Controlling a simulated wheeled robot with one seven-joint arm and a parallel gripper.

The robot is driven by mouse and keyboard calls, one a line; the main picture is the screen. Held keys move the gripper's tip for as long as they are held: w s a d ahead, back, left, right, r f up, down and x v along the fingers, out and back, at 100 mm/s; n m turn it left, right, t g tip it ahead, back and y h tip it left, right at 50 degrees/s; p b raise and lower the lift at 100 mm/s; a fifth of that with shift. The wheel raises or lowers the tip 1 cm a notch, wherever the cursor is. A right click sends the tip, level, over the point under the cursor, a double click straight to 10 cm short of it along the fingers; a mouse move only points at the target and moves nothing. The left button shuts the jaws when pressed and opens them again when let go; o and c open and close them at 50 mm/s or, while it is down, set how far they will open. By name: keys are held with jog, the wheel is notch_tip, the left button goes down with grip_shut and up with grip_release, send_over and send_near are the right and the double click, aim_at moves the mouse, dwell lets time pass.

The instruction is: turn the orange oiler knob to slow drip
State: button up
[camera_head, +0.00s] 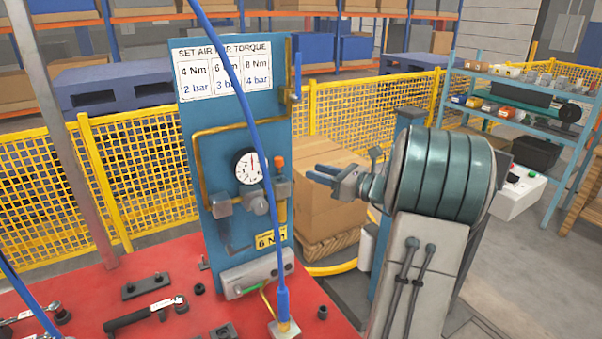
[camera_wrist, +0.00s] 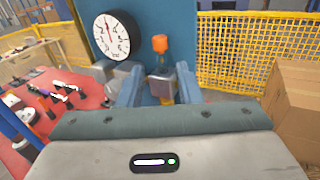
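The small orange oiler knob (camera_head: 279,162) sits on top of the oiler (camera_head: 282,200), at the right of the pipe fittings on the blue panel (camera_head: 216,140). My gripper (camera_head: 313,173) is to the right of the knob in the head view, with a gap between them. In the wrist view, the knob (camera_wrist: 160,44) shows upright beyond and above the space between the blue fingers of my gripper (camera_wrist: 159,75). The fingers are apart and nothing is held. The lower part of the oiler is partly hidden in the wrist view.
A round pressure gauge (camera_head: 248,167) is left of the knob. A blue hose (camera_head: 246,100) hangs across the panel. A red table (camera_head: 160,265) with tools lies below. A cardboard box (camera_head: 330,205) and yellow mesh fence (camera_head: 345,107) stand behind.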

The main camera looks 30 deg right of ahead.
jog(key=shift+v, duration=1.65)
jog(key=shift+a, duration=0.1)
jog(key=s+a+f+n+g, duration=0.1)
jog(key=s+a+n+g, duration=0.2)
jog(key=a, duration=0.4)
jog(key=s+a+f+n+g, duration=0.2)
jog(key=a+n+g, duration=0.25)
jog(key=a, duration=0.35)
jog(key=s+a+f+n+g, duration=0.1)
jog(key=s+a+n+g, duration=0.15)
jog(key=a+n, duration=0.35)
jog(key=s+a+f+n+g+h, duration=0.1)
jog(key=s+a+f+n+h, duration=0.1)
jog(key=s+n+h, duration=0.2)
jog(key=s+a+f+n+g+h, duration=0.1)
jog(key=s+n+h, duration=0.3)
jog(key=s+n, duration=0.6)
jog(key=a+f+n, duration=0.1)
jog(key=n, duration=0.2)
jog(key=shift+s+a+f+h, duration=0.35)
jog(key=shift+s+h, duration=0.05)
